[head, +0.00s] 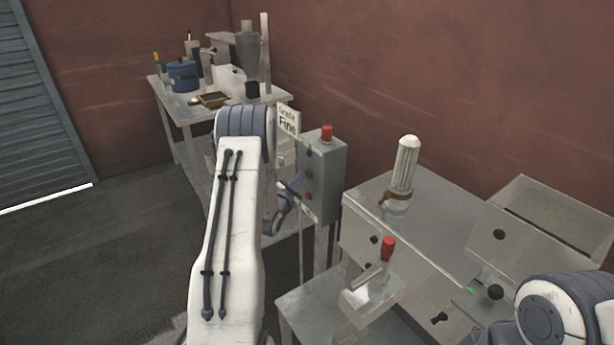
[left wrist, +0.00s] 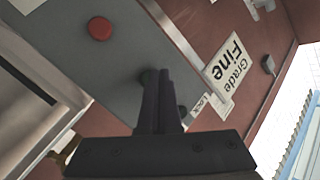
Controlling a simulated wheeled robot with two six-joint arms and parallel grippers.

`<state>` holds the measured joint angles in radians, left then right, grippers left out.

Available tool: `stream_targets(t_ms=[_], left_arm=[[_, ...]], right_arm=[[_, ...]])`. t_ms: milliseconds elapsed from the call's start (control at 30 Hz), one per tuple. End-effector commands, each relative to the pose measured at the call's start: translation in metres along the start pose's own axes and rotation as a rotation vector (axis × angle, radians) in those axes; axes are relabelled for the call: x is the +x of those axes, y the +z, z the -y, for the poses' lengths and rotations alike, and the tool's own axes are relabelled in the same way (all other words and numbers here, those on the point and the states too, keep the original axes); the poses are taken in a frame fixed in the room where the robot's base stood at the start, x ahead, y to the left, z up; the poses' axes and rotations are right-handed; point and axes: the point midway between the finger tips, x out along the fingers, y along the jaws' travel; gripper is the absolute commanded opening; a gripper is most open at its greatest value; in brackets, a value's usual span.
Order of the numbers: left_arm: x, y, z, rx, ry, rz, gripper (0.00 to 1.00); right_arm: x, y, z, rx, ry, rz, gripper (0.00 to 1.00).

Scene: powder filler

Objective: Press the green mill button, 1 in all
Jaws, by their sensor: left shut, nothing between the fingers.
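The grey control box (head: 325,178) stands on a post in the middle of the head view. A red button (left wrist: 100,28) shows on its face in the left wrist view. My left gripper (left wrist: 159,74) is shut and empty, with its fingertips in front of the box's face; I cannot tell whether they touch it. A dark round part (left wrist: 146,76) shows partly behind the fingertips. No green button is clearly visible on the box; the fingers cover part of its face. My right gripper is outside the views.
A "Grade Fine" sign (head: 288,121) is beside the box, and a red lamp (head: 326,133) is on top. A metal machine (head: 440,225) with a small green spot (head: 469,290) and a red-knobbed lever (head: 388,248) stand right. A cluttered table (head: 272,98) stands behind.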

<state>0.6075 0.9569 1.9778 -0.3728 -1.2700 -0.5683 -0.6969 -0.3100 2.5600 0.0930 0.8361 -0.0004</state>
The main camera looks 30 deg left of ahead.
Motion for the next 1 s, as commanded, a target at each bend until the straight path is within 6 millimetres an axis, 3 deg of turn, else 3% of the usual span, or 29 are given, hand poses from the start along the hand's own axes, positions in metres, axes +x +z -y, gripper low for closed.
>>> stream_targets(t_ms=[1000], left_arm=[[0.0064,-0.0038,-0.0034,0.000,0.000,-0.001,0.00]], right_arm=[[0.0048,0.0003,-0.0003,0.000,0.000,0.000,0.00]])
